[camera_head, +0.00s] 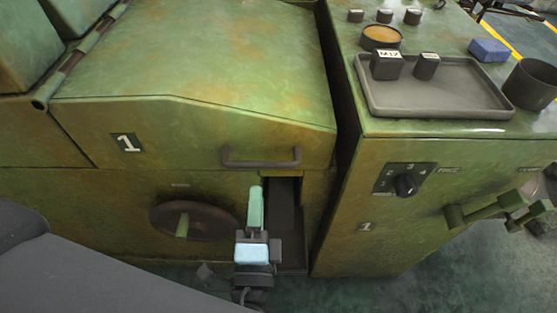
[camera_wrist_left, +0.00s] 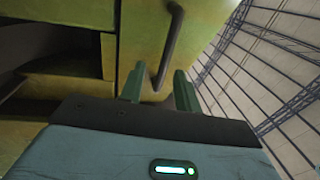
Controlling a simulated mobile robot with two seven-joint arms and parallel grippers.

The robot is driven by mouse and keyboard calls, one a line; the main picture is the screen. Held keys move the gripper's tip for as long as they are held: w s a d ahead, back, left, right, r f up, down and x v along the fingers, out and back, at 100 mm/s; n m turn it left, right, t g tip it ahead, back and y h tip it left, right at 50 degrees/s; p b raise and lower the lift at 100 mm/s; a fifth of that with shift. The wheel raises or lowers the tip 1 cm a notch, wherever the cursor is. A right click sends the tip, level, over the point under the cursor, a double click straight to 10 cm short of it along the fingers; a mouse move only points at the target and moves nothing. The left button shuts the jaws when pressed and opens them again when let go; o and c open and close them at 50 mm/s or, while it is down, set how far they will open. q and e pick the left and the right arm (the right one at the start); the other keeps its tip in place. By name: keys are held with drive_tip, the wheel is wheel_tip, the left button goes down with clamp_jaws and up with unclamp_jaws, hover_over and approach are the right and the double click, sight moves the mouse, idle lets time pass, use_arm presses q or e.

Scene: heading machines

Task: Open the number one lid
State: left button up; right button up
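The number one lid (camera_head: 215,115) is a worn green hood with a "1" plate on its front. It looks shut. Its dark bar handle (camera_head: 262,162) runs along the lower front edge. My left gripper (camera_head: 256,192) is just below the handle in the head view, fingers pointing up at the machine. In the left wrist view, my left gripper (camera_wrist_left: 159,86) has its two green fingers apart, with the lid handle (camera_wrist_left: 172,42) beyond and between the tips. No grip on the handle shows. I cannot make out my right gripper.
A dark handwheel (camera_head: 195,221) sits left of my gripper. A narrow dark opening (camera_head: 286,215) is beside it. The right cabinet (camera_head: 385,225) carries a knob (camera_head: 406,184), a green handle-like part (camera_head: 485,211) and a grey tray (camera_head: 435,95) with small blocks.

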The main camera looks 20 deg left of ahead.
sight(258, 162)
use_arm(q)
drive_tip(key=shift+w+a+r, duration=0.1)
drive_tip(key=shift+w+r, duration=0.5)
drive_tip(key=shift+r, duration=0.1)
drive_tip(key=shift+p+x, duration=1)
drive_tip(key=shift+x, duration=2.3)
use_arm(e)
drive_tip(key=shift+v, duration=0.85)
drive_tip(key=shift+a, duration=0.2)
use_arm(q)
clamp_jaws()
use_arm(e)
drive_tip(key=shift+w, duration=0.25)
